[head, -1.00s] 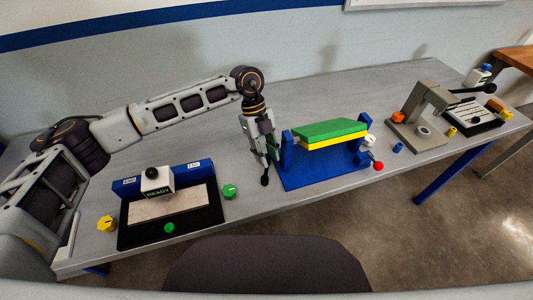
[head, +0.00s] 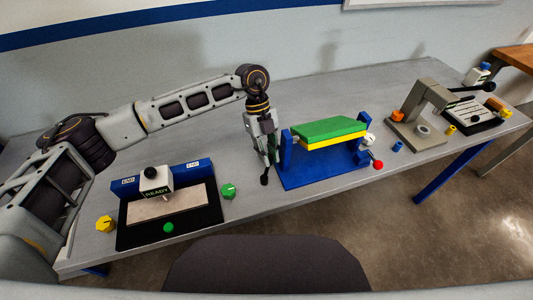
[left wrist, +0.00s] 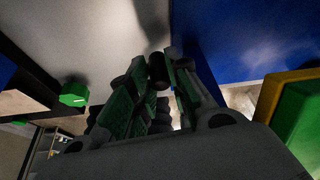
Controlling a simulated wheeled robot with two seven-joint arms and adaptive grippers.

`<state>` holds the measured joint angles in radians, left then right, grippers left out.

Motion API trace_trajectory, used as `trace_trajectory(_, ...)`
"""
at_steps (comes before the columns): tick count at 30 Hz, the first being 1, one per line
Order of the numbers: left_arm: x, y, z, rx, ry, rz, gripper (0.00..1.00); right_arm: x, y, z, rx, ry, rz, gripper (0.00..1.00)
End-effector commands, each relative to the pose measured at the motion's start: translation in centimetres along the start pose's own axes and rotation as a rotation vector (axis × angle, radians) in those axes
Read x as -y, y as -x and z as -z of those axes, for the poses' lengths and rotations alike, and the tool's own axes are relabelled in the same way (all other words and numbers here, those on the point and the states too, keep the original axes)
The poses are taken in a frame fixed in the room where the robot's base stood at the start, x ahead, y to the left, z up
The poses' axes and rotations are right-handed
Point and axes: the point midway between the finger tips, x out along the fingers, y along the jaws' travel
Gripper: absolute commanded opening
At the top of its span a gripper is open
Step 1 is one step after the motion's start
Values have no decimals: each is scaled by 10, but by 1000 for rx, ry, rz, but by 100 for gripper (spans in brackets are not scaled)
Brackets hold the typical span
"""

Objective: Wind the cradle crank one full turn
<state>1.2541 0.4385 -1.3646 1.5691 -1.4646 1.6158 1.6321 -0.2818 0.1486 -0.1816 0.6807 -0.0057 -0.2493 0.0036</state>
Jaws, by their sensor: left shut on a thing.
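The blue cradle (head: 318,175) stands mid-table and holds a slab with a green top (head: 325,129) and yellow edge (head: 335,142) between its posts. My left gripper (head: 269,158) points down at the cradle's left end. It is shut on the black crank handle (head: 264,180), whose lower end shows below the fingertips. In the left wrist view the dark handle (left wrist: 157,70) sits between the green-padded fingers. The crank arm is mostly hidden by the gripper. A white knob (head: 369,139) and a red ball (head: 378,165) are at the cradle's right end. My right gripper is not in view.
Left of the cradle is a black tray (head: 140,238) with a READY block (head: 157,182), and a green knob (head: 228,191) close to the gripper. A grey press (head: 431,96) stands to the right. The table behind the cradle is clear.

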Motion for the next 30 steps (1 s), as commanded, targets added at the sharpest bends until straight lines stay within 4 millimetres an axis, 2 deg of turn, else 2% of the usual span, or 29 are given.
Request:
trace_trajectory(8,0,0,1,0,-9,-3,0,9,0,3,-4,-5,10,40)
trace_trajectory(9,0,0,1,0,-9,-3,20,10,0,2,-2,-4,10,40)
trace_trajectory(11,0,0,1,0,-8,-3,28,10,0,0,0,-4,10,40)
trace_trajectory(17,0,0,0,0,-8,-3,28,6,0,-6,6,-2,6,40)
trace_trajectory(20,0,0,0,0,-7,-2,28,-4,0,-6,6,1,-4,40)
trace_trajectory(30,-3,1,-2,0,56,24,28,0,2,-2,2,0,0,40)
